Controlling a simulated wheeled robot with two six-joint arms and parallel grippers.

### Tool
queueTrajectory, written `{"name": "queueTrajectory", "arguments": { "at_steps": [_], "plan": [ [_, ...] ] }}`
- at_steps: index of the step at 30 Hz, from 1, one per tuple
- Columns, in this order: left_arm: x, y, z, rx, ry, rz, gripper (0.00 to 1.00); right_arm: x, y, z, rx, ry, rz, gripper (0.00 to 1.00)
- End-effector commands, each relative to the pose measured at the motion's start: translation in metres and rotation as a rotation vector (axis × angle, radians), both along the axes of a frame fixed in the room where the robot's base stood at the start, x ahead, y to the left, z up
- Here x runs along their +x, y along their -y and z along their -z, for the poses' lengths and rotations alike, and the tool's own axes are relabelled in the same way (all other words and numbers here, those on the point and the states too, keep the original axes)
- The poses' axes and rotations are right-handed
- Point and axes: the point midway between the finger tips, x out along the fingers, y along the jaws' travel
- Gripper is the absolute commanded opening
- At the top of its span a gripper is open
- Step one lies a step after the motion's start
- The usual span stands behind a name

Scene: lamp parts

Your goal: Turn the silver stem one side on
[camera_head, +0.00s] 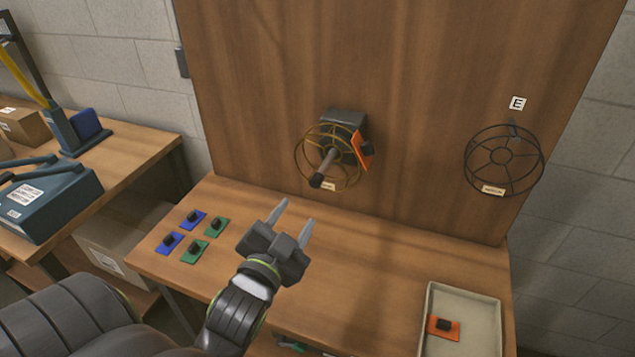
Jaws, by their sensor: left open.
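A silver stem (328,164) with a dark end sticks out from the wooden panel, through the middle of a brass wire ring cage (301,148). A grey block (343,116) sits behind the cage, and an orange plate (363,149) with a dark knob is at its right side. My left gripper (293,218) is open and empty, below and left of the stem and apart from it. My right gripper does not show.
A black wire ring cage (504,127) hangs at the right under an "E" label (517,103). Blue plates (169,242) and green plates (195,251) lie at the table's left. A pale tray (430,307) holds an orange plate (443,326). The table middle is clear.

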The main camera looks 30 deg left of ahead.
Motion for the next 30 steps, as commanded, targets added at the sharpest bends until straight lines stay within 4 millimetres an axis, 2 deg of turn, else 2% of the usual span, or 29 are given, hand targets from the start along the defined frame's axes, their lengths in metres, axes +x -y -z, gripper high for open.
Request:
{"name": "queueTrajectory", "arguments": {
  "at_steps": [2, 12, 18, 24, 30],
  "plan": [
    [0.011, -0.003, 0.0, 0.004, 0.004, 0.001, 0.45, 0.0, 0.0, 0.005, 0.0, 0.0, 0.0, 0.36],
    [0.077, -0.019, -0.004, 0.002, 0.001, -0.002, 0.45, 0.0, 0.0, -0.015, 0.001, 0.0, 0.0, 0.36],
    [0.106, -0.026, -0.002, 0.0, 0.0, -0.001, 0.45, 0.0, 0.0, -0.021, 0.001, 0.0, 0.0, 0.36],
    [0.121, -0.03, -0.001, 0.0, 0.0, -0.002, 0.45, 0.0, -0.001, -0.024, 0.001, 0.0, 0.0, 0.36],
    [0.124, -0.03, -0.001, -0.001, 0.001, -0.002, 0.45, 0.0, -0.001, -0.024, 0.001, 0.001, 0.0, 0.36]
  ]
}}
